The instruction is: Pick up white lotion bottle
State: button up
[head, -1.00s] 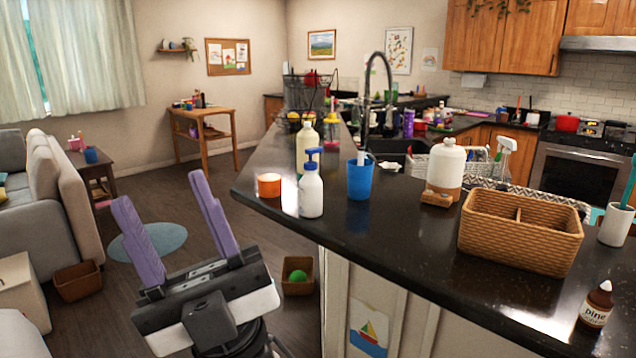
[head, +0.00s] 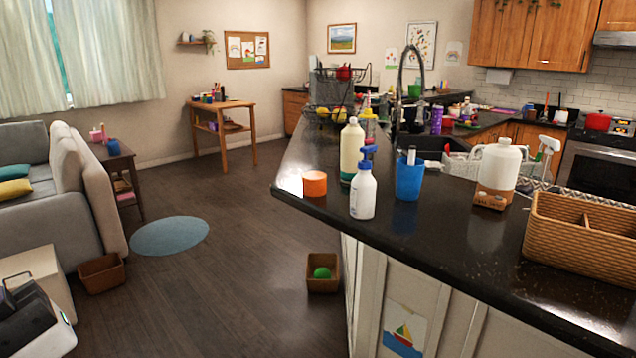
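The white lotion bottle (head: 362,196) stands upright near the left end of the dark counter, and its pump top is blue. A taller cream bottle stands close behind it and is partly hidden by it. A white and dark part that looks like my arm cuts into the lower left corner of the head view. The purple fingers of my gripper are outside the frame. Nothing touches the lotion bottle from my side.
An orange jar (head: 314,184) stands left of the bottle. A blue cup (head: 409,179) stands right of it. Farther right are a white-and-brown jug (head: 498,168) and a wicker basket (head: 585,235). A small bin (head: 323,285) sits on the floor by the counter. Floor left of the counter is open.

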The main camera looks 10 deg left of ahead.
aim_at(362, 205)
jog(key=i+j+z, duration=0.1)
jog(key=i+j, duration=0.55)
jog(key=i+l, duration=0.45)
